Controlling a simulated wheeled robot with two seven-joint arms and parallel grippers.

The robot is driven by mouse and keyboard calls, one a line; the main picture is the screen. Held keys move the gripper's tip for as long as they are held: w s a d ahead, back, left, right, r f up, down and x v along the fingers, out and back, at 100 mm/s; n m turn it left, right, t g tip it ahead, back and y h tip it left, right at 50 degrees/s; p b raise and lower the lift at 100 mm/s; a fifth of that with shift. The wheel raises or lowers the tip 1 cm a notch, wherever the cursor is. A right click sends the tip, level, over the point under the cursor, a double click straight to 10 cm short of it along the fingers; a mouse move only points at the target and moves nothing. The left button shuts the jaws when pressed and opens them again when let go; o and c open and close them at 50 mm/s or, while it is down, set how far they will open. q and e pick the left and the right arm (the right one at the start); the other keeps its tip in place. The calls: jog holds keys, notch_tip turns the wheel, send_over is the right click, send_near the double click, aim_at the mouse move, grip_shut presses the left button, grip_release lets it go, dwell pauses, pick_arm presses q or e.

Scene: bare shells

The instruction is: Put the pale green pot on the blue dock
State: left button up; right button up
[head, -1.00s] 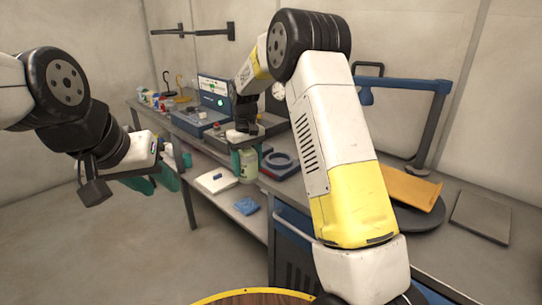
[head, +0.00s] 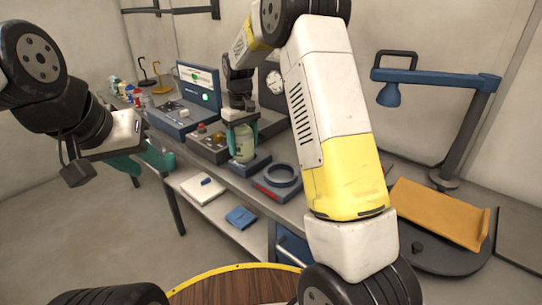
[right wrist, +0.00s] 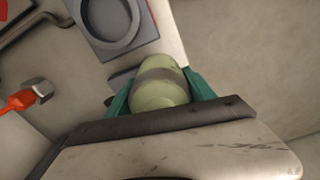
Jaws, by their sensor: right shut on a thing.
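The pale green pot (head: 244,146) is upright between the teal fingers of my right gripper (head: 242,134), which is shut on it. It also shows in the right wrist view (right wrist: 160,92), with a finger on each side. The pot is at the bench's front edge; I cannot tell whether its base touches anything. A dark blue block with a round ring and a red label (head: 264,189), seemingly the blue dock, lies just right of the pot. It shows at the top of the right wrist view (right wrist: 88,12). My left gripper (head: 145,161) is open and empty, left of the bench.
A low dark slab (head: 262,161) lies close behind the pot. Blue and grey consoles (head: 181,121) stand to the left. An orange tray (head: 435,213) and a blue lamp (head: 440,80) are at right. A white box (head: 203,191) and blue cloth (head: 240,217) are on the lower shelf.

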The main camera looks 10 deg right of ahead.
jog(key=s+d, duration=0.2)
jog(key=d, duration=0.1)
jog(key=s+d, duration=0.2)
jog(key=d, duration=0.2)
jog(key=s+d+f, duration=0.1)
jog(key=s+d, duration=0.1)
jog(key=d, duration=0.1)
jog(key=shift+d, duration=0.3)
jog(key=shift+s+d+f, duration=0.1)
jog(key=shift+d+f, duration=0.05)
jog(key=shift+f, duration=0.8)
jog(key=shift+d+f, duration=0.15)
jog(key=shift+f, duration=0.75)
jog(key=o, duration=1.8)
jog(key=shift+f, duration=0.15)
jog(key=shift+c, duration=0.2)
